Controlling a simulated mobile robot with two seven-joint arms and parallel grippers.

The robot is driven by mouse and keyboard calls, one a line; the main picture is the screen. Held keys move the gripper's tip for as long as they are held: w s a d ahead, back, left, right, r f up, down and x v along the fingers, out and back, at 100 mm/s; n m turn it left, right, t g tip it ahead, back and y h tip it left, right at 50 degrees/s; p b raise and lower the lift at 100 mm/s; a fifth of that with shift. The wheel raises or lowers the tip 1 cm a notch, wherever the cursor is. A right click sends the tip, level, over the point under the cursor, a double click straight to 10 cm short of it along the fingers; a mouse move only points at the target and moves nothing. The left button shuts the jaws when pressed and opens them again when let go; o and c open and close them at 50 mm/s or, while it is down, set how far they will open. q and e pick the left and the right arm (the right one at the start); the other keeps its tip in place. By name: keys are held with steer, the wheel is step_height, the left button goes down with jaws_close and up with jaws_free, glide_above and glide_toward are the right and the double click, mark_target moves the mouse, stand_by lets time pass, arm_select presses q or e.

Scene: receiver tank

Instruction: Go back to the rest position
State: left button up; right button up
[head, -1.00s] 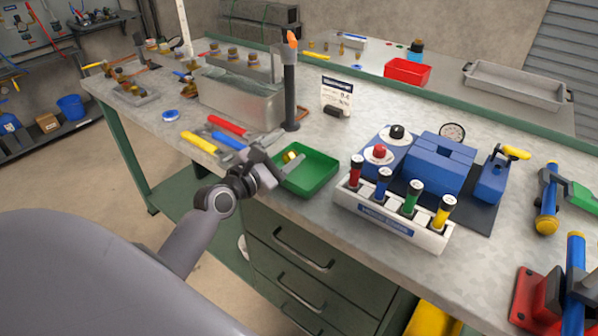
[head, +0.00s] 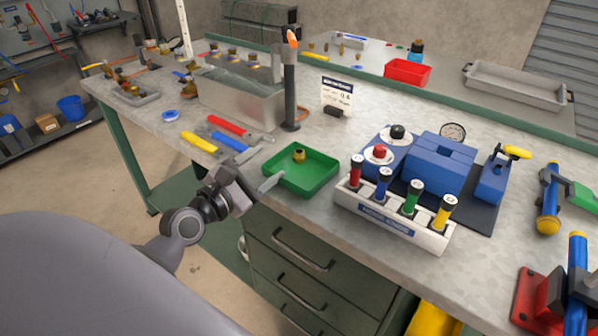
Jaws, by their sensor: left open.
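My left gripper (head: 262,168) is open and empty, just off the front edge of the workbench (head: 320,235), at the left side of the green tray (head: 318,187). One of its fingers reaches close to the tray's left rim; whether it touches I cannot tell. A small brass fitting (head: 299,156) lies inside the green tray, apart from the gripper. My right gripper does not show.
Pliers with red, blue and yellow handles (head: 199,143) lie left of the tray. A metal tank (head: 240,98) is behind. Open floor lies at the left.

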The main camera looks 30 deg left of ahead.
arm_select(q)
steer(key=shift+s, duration=0.15)
stand_by(0.3)
steer(key=s+d+f+m+g+h, duration=0.3)
steer(key=s+d+f+m+g, duration=0.6)
steer(key=m, duration=0.6)
steer(key=s+d+f+m+g+y, duration=0.2)
steer(key=s+f+m+g, duration=0.1)
steer(key=s+m, duration=0.4)
steer(key=s+d+f+m+g+y, duration=0.1)
steer(key=s+f+m+g+y, duration=0.15)
steer(key=s+m, duration=0.5)
steer(key=w+d+f+t+h+p, duration=0.1)
steer(key=w+d+f+t+h, duration=0.1)
steer(key=w+f+t, duration=0.5)
steer(key=shift+w+d+f, duration=0.3)
steer(key=shift+d+f, duration=0.2)
steer(key=shift+f, duration=0.15)
steer(key=shift+m+h, duration=0.25)
